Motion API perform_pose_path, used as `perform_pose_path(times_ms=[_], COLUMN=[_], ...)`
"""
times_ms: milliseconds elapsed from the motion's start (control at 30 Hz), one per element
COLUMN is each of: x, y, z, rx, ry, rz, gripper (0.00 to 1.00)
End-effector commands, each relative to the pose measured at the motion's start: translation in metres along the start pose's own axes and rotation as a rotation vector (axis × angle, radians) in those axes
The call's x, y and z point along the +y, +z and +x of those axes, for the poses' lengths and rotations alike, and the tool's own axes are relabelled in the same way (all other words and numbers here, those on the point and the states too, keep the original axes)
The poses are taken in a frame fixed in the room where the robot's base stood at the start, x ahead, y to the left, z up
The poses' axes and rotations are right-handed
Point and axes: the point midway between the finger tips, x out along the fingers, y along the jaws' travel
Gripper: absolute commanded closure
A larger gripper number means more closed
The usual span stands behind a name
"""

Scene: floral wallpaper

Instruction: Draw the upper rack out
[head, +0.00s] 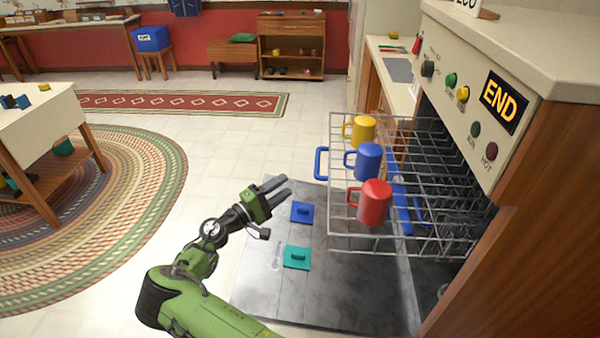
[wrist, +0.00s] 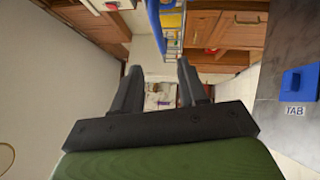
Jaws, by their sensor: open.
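The upper rack (head: 335,220) is a wire rack standing out of the dishwasher at the right of the head view. Its blue handle (head: 319,163) is on its left front edge. A yellow mug (head: 363,130), a blue mug (head: 368,161) and a red mug (head: 374,202) sit on the rack. My gripper (head: 279,187) is open and empty, left of the handle and apart from it. In the wrist view the gripper (wrist: 158,90) has nothing between its fingers; blue and yellow parts show at the top edge.
The dishwasher door (head: 260,285) lies open below the rack, with a blue tab (head: 302,212) and a teal tab (head: 297,257) on it. The control panel (head: 470,100) shows an END sign.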

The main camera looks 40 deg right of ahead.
Motion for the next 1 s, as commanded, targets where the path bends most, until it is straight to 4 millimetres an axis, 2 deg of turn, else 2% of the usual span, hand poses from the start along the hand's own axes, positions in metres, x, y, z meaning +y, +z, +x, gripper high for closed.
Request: perform_pose_path(times_ms=[100,200,300,800,867,1000], x=[0.001,0.000,0.000,0.001,0.003,0.015], y=[-0.001,-0.001,0.000,0.001,0.006,0.035], z=[-0.027,-0.040,-0.044,-0.043,-0.038,-0.019], rx=[0.003,0.002,-0.001,-0.004,-0.021,-0.104], ry=[0.002,0.001,0.000,-0.010,-0.051,-0.305], rz=[0.001,0.001,0.000,0.003,0.013,0.073], gripper=[0.58,0.58,0.58,0.58,0.58,0.58])
